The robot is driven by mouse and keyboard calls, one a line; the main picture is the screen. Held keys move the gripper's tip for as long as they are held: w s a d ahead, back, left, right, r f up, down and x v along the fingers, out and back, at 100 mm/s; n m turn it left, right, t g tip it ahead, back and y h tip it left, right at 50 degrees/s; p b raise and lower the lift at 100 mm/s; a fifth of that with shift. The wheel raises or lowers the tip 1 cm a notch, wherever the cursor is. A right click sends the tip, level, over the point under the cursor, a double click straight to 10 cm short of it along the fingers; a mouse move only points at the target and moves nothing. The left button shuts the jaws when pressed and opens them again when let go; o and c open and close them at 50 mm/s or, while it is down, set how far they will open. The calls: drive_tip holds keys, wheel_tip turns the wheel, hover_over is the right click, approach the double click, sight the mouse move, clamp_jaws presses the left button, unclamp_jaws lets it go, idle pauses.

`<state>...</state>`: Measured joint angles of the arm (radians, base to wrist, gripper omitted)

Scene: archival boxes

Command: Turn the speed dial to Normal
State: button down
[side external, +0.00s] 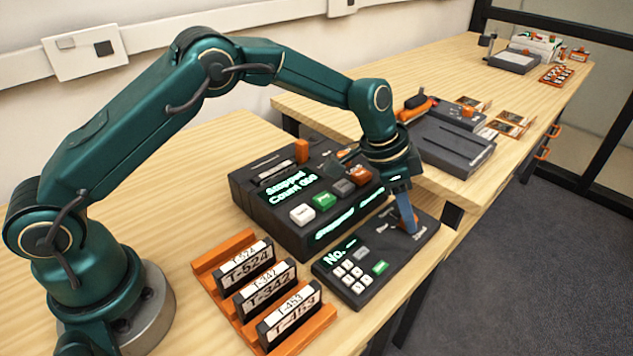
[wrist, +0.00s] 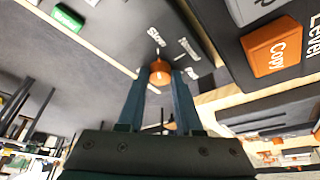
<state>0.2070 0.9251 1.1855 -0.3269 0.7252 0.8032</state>
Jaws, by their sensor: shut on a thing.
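The speed dial is an orange knob (wrist: 160,72) on the dark control panel (side external: 345,283) at the front right of the bench. Labels stand around it; in the wrist view one reads "Slow", and another beside it looks like "Normal". My gripper (side external: 408,222) points down onto the panel's right part. In the wrist view its two blue fingers (wrist: 160,80) are shut on the knob's sides. The fingers hide most of the knob in the side view. I cannot tell which label the knob points to.
A larger dark machine (side external: 285,225) with a green display reading "Stopped" stands right behind the panel. An orange rack (side external: 222,254) of labelled cartridges stands at its left. A second bench (side external: 345,105) holds other devices. The panel's right side lies near the bench edge.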

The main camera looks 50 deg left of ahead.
drive_tip(key=shift+m, duration=0.3)
drive_tip(key=shift+w+a+m+g+h, duration=0.15)
drive_tip(key=shift+m+g, duration=0.35)
drive_tip(key=shift+m, duration=0.75)
drive_tip(key=shift+w+d+m+g+h, duration=0.1)
drive_tip(key=shift+m+g+h, duration=0.3)
drive_tip(key=shift+m, duration=0.85)
drive_tip(key=shift+s+m, duration=0.1)
drive_tip(key=shift+m, duration=0.2)
drive_tip(key=c, duration=0.6)
unclamp_jaws()
drive_tip(key=shift+a+r, duration=0.1)
drive_tip(key=shift+v, duration=2.5)
